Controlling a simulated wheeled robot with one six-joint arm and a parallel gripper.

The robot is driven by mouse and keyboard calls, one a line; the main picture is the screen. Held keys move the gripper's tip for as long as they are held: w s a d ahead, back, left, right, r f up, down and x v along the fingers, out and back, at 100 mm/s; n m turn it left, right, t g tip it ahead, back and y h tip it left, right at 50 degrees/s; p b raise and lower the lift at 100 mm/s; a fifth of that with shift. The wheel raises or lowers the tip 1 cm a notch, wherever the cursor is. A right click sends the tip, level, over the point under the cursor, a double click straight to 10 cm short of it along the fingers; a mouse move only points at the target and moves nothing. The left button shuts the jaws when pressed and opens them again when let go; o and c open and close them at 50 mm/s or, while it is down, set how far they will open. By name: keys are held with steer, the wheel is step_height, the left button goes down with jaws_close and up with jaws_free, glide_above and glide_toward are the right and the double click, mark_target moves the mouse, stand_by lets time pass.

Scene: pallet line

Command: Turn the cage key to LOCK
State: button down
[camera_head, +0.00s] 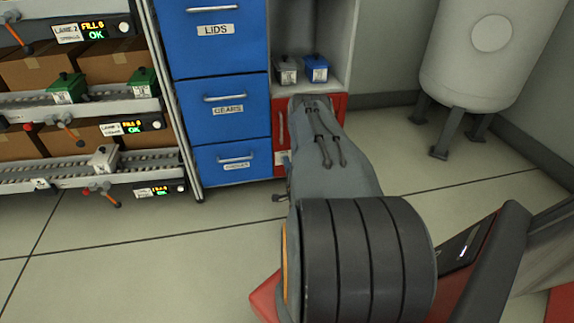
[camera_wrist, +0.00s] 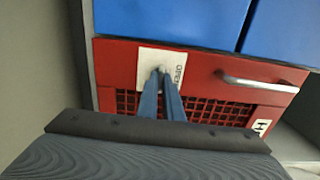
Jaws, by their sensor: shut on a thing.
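The red cage front (camera_wrist: 215,62) fills the middle of the wrist view, with a dark mesh panel (camera_wrist: 210,108) below its top band. A pale key plate (camera_wrist: 147,60) is on it, with the word OPEN printed sideways on its right part; no LOCK mark shows. My gripper (camera_wrist: 161,74) reaches the plate with its two narrow blue-grey fingers close together, shut on the key. The key is almost wholly hidden between the fingertips, so its angle cannot be told. In the head view the red cage (camera_head: 335,104) shows beside my arm, which hides the gripper.
A metal handle (camera_wrist: 258,83) sticks out of the cage front to the right of the fingers. Blue drawers (camera_head: 222,110) stand left of the cage. Two small boxes, grey (camera_head: 287,73) and blue (camera_head: 316,69), stand on the shelf above. A pale tank (camera_head: 478,60) stands right; floor between is clear.

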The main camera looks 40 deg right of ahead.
steer(key=c, duration=1.9)
jaws_free()
steer(key=shift+p+v, duration=1.4)
steer(key=shift+v, duration=2.55)
